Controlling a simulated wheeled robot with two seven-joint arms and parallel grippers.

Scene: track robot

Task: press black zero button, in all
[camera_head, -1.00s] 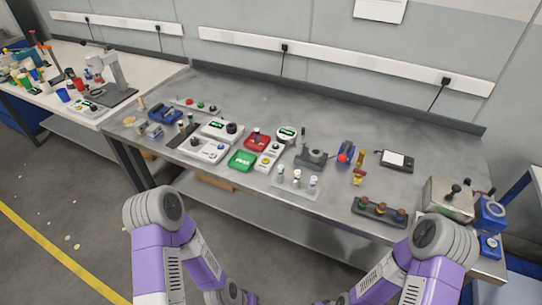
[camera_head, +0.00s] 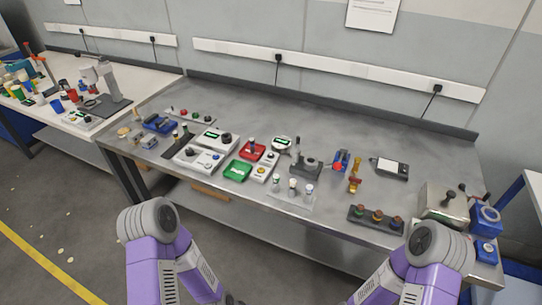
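A black zero button cannot be picked out for certain at this size. On the grey metal table (camera_head: 330,115) are several small devices with buttons or knobs. A white box with a green display and a dark knob (camera_head: 214,138) stands left of the middle. A white box with a bluish knob (camera_head: 199,158) is in front of it. A round gauge with a green display (camera_head: 281,143) stands to the right, behind a small white box with buttons (camera_head: 263,171). My two purple and grey arms show at the bottom, below the table's front edge. Neither gripper is in view.
A green box (camera_head: 237,171) and a red box (camera_head: 261,150) stand mid-table. A joystick unit (camera_head: 305,168), a dark bar with several knobs (camera_head: 375,217) and a metal box (camera_head: 444,202) are to the right. The back of the table is clear. A white table (camera_head: 75,68) stands left.

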